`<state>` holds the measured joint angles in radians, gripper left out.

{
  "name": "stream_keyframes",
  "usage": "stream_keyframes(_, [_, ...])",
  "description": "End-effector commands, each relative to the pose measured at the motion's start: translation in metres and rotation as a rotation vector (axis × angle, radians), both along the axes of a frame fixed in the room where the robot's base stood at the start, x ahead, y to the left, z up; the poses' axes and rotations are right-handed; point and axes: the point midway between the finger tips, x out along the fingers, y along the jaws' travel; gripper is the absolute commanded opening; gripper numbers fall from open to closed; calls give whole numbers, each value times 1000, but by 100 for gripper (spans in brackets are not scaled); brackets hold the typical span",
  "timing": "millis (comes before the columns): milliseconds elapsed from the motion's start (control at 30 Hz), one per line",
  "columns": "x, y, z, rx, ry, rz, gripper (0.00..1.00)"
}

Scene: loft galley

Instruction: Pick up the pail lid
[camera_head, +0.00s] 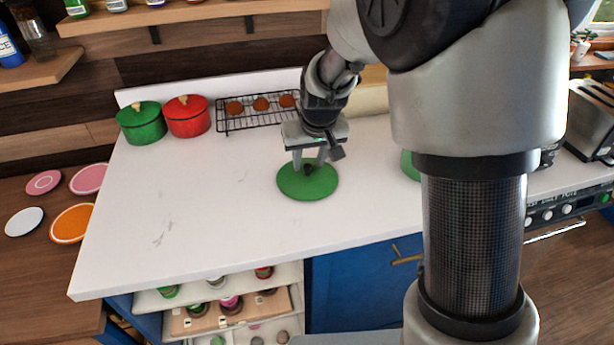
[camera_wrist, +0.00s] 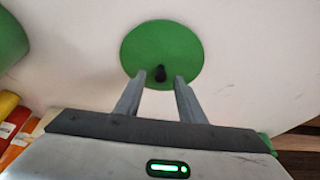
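The pail lid (camera_head: 300,190) is a flat green disc with a small black knob, lying on the white counter. It also shows in the wrist view (camera_wrist: 160,45), with the knob (camera_wrist: 160,73) near its lower edge. My gripper (camera_head: 309,162) points down at the lid with its fingers parted. In the wrist view my gripper (camera_wrist: 158,78) is empty, with one finger on each side of the knob and a gap to each. I cannot tell how far the fingertips are above the lid.
A green pot (camera_head: 141,125) and a red pot (camera_head: 187,118) stand at the back left, beside a black rack (camera_head: 240,122) holding round brown items. A green object (camera_head: 409,165) is mostly hidden behind my arm. The counter left of the lid is clear. An open drawer (camera_head: 235,310) lies below.

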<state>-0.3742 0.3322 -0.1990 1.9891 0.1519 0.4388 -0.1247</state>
Motion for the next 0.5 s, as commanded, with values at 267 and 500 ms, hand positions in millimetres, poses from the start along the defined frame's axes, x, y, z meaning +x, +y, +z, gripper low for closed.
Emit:
stream_keyframes(267, [7, 2, -15, 1, -2, 1, 36])
stream_keyframes(500, [7, 2, -14, 1, -2, 1, 16])
